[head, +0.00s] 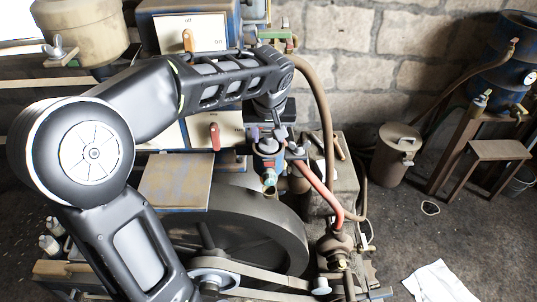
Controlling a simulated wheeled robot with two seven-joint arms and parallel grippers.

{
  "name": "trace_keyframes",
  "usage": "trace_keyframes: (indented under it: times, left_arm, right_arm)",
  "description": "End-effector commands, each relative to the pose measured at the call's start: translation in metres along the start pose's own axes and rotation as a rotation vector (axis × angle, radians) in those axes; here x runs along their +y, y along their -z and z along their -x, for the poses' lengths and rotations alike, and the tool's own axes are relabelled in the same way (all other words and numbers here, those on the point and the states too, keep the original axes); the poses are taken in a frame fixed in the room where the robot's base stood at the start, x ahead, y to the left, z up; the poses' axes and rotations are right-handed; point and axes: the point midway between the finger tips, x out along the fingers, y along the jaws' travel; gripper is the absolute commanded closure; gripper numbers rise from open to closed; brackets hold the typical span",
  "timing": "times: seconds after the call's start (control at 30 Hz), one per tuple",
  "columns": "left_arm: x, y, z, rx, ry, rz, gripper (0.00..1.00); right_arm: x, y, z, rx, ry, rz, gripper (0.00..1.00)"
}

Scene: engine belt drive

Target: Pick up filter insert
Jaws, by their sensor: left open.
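My left arm reaches across from the left, and my left gripper (269,136) points down near the middle of the view. It is open, with its fingertips just above or beside a small blue and red valve-like fitting (268,158); whether they touch it I cannot tell. I cannot pick out the filter insert with certainty; it may be hidden by my arm or gripper or be too small to make out. My right gripper is not in view.
A large dark flywheel (250,233) with a belt (262,277) fills the lower middle. A red hose (318,185) curves beside the gripper. Control boxes with a red lever (214,136) stand behind my arm. A brown canister (397,152) and white paper (438,284) are on the floor.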

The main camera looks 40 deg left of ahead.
Motion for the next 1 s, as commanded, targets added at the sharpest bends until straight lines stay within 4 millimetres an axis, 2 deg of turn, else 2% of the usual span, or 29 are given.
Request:
trace_keyframes:
  times: [0.27, 0.8, 1.0]
  left_arm:
    - [0.0, 0.0001, 0.0003, 0.0, 0.0, 0.0, 0.55]
    - [0.0, 0.0, 0.0003, 0.0, 0.0, 0.0, 0.99]
    - [0.0, 0.0001, 0.0003, 0.0, 0.0, 0.0, 1.0]
  right_arm:
    - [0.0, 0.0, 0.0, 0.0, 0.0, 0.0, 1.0]
    - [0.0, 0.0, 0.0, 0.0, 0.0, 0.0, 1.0]
    - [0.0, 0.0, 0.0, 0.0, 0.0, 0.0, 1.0]
